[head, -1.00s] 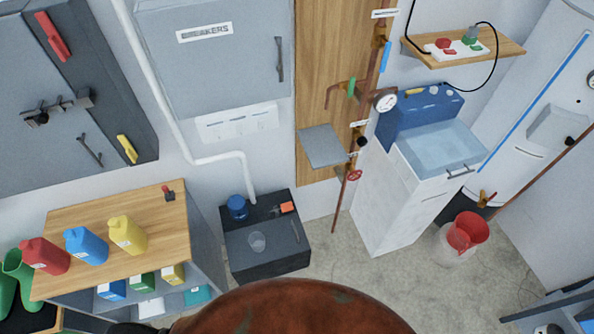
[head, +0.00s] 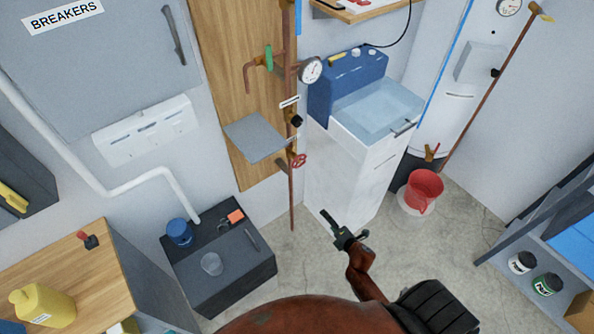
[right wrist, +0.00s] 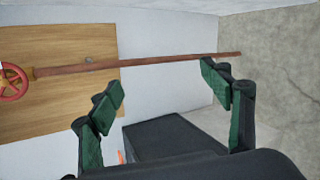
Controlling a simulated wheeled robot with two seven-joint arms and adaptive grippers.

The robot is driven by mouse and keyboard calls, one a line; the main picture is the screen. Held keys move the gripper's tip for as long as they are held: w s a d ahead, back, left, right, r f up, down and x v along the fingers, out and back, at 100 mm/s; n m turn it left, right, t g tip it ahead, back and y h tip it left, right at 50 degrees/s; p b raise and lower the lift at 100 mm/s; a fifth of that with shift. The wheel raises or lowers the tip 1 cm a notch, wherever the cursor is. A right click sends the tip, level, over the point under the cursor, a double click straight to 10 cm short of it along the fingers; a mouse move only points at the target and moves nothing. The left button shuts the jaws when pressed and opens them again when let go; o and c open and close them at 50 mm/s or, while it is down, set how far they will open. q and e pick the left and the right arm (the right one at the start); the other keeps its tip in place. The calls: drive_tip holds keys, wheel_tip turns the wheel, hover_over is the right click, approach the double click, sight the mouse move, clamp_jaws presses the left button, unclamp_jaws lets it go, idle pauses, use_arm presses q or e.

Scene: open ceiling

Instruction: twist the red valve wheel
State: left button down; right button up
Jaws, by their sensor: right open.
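The small red valve wheel (head: 299,161) is on a vertical copper pipe (head: 291,195), below a grey shelf plate. In the right wrist view the red wheel (right wrist: 13,82) is at the far left edge, and its pipe (right wrist: 140,64) runs across the picture. My right gripper (head: 343,229) is below and to the right of the wheel in the head view, apart from it. Its green-padded fingers (right wrist: 162,90) are spread and empty. My left gripper is not in view.
A white washing machine (head: 345,170) stands right of the pipe. A red bucket (head: 424,190) is on the floor at right. A grey plate (head: 256,137) juts out above the wheel.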

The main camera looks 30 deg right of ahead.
drive_tip(key=w+r+n+t+y+b, duration=0.1)
drive_tip(key=w+r+n+t+b, duration=0.3)
drive_tip(key=w+r+n, duration=0.6)
drive_tip(key=n+t+y+b, duration=0.2)
drive_tip(key=n+b, duration=0.2)
drive_tip(key=n, duration=0.5)
approach(300, 162)
drive_tip(key=w, duration=0.9)
drive_tip(key=shift+a+r, duration=0.2)
drive_tip(key=shift+a, duration=0.15)
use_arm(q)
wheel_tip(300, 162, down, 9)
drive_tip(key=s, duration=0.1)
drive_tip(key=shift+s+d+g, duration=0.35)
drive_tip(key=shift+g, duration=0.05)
use_arm(e)
drive_tip(key=c, duration=1.1)
drive_tip(key=shift+d, duration=0.15)
drive_tip(key=shift+c, duration=0.3)
drive_tip(key=shift+m, duration=0.3)
